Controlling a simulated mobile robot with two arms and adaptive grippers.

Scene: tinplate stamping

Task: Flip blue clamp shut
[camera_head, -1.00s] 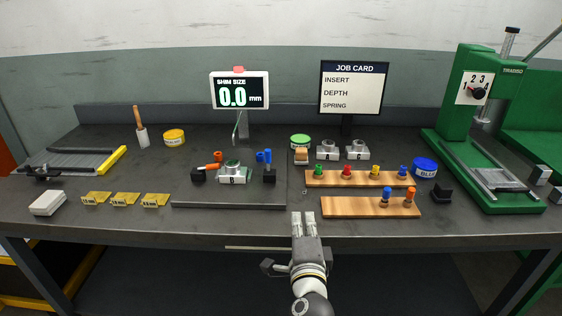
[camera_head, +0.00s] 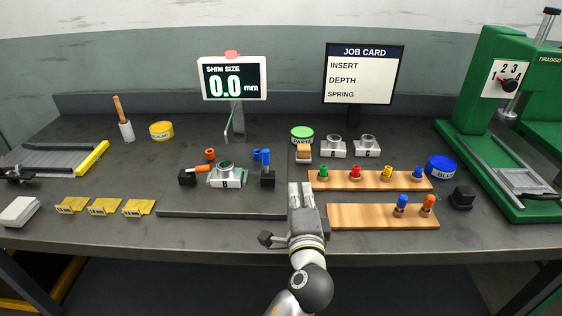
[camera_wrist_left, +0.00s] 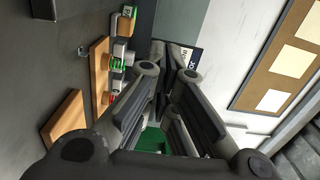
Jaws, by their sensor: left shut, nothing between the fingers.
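The blue clamp (camera_head: 262,156) is on the black fixture plate (camera_head: 220,214), right of the grey part marked B (camera_head: 226,177). Its blue handle stands up behind a black block (camera_head: 267,178). The orange clamp (camera_head: 203,167) is left of part B, its orange lever lying roughly level. My left gripper (camera_head: 301,188) is shut and empty, right of and nearer than the blue clamp and apart from it. In the left wrist view, my gripper's fingers (camera_wrist_left: 172,60) fill the middle; the blue clamp cannot be made out there. My right gripper is not in view.
Right of my gripper are a wooden peg rack (camera_head: 345,183) and a wooden board (camera_head: 350,216). A green-lidded tin (camera_head: 302,134) stands behind. The shim display (camera_head: 234,80) rises behind the fixture. A green press (camera_head: 495,110) stands at right. Yellow shims (camera_head: 105,206) lie at left.

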